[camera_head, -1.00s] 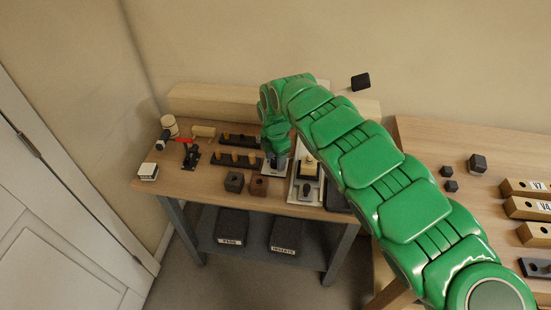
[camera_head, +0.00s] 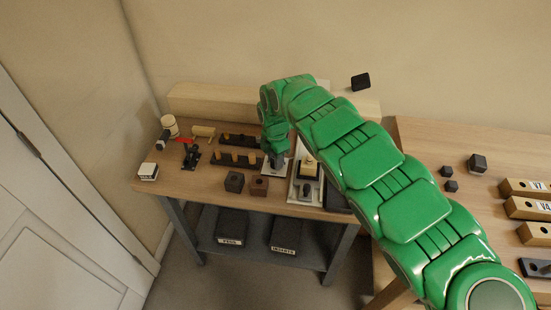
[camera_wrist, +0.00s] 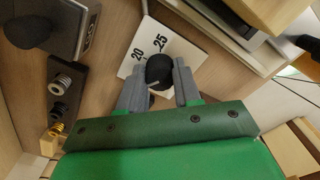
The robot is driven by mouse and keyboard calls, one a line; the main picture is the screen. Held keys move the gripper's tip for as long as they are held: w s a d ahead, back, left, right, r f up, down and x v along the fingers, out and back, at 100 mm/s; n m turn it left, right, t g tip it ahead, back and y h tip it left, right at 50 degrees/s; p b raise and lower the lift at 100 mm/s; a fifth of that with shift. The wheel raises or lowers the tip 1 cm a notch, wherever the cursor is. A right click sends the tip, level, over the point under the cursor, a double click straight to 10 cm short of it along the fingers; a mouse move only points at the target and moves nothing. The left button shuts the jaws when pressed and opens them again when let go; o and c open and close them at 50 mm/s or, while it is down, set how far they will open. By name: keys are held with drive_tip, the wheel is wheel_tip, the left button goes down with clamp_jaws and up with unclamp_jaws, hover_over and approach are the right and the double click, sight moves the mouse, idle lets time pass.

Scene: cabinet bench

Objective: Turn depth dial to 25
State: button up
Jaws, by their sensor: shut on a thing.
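The depth dial is a black round knob (camera_wrist: 159,70) on a white plate (camera_wrist: 134,62) printed with 20 and 25, in the wrist view. The 20 is up and left of the knob and the 25 is above it. My gripper (camera_wrist: 160,78) has its two grey fingers on either side of the knob and is shut on it. A small pale mark shows on the knob's lower side; which number it points to is not clear. In the head view my gripper (camera_head: 276,158) is low over the bench, and my green hand and fingers hide most of the dial.
On the bench (camera_head: 205,181), dark racks (camera_head: 236,160) stand left of the gripper, with two small blocks (camera_head: 234,182) in front. A white-based fixture (camera_head: 307,185) stands close on the right.

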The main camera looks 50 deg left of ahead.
drive_tip(key=m, duration=0.5)
drive_tip(key=shift+m, duration=0.4)
drive_tip(key=m, duration=1)
drive_tip(key=shift+d, duration=0.1)
drive_tip(key=m, duration=0.2)
drive_tip(key=shift+m, duration=0.3)
drive_tip(key=m, duration=0.4)
drive_tip(key=shift+m, duration=0.4)
drive_tip(key=o, duration=1.1)
drive_tip(key=shift+c, duration=0.2)
